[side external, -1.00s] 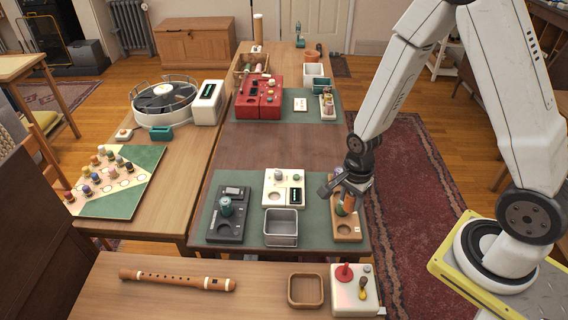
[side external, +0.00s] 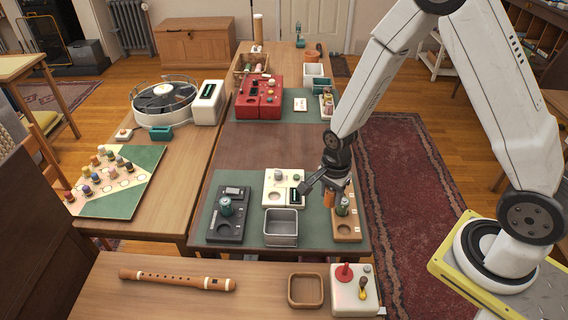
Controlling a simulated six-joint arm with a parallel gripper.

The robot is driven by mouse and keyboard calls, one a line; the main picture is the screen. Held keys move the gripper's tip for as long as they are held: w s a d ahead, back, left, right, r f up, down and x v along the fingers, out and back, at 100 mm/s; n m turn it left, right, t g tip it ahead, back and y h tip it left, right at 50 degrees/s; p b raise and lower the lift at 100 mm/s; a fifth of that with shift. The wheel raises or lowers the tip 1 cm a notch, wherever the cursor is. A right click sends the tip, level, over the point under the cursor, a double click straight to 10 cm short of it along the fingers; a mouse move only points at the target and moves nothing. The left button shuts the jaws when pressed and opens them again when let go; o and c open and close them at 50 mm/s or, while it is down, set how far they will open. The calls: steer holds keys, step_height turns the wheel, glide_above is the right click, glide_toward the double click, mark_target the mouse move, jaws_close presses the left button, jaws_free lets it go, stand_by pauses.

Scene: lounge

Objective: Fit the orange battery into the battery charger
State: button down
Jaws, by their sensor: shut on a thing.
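My gripper (side external: 330,190) is shut on the orange battery (side external: 330,199), an upright cylinder held near the wooden block's left side. The jaws hide its top. A dark grey unit (side external: 236,239) stands at the left of the green mat, with a small display, a green cylinder (side external: 226,208) upright in it and an empty round well in front. A cream unit (side external: 270,199) stands right of it with a dark display, grey cylinders and a round well. Labels are too small to tell which is the charger. The wooden block (side external: 347,238) holds another green cylinder (side external: 343,207).
A grey metal bin (side external: 281,238) stands between the dark unit and the wooden block, in front of the cream unit. A red unit (side external: 258,111) stands farther back. The brown table (side external: 277,147) between the two mats is clear.

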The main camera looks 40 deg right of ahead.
steer(key=w+a, duration=0.3)
steer(key=w+a+n, duration=0.1)
steer(key=w+a, duration=0.1)
steer(key=w, duration=0.2)
steer(key=w+a+f+n, duration=0.1)
steer(key=w+a, duration=0.2)
steer(key=w, duration=0.1)
steer(key=shift+a, duration=0.3)
steer(key=w+a+n, duration=0.1)
steer(key=w+a, duration=0.2)
steer(key=a, duration=0.3)
steer(key=w+a+n, duration=0.2)
steer(key=w+a, duration=0.1)
steer(key=a, duration=0.4)
steer(key=shift+w+a, duration=0.15)
steer(key=shift+w, duration=0.2)
steer(key=shift+f, duration=0.35)
steer(key=shift+f, duration=2.85)
steer(key=shift+f, duration=0.95)
steer(key=shift+c, duration=0.7)
jaws_free()
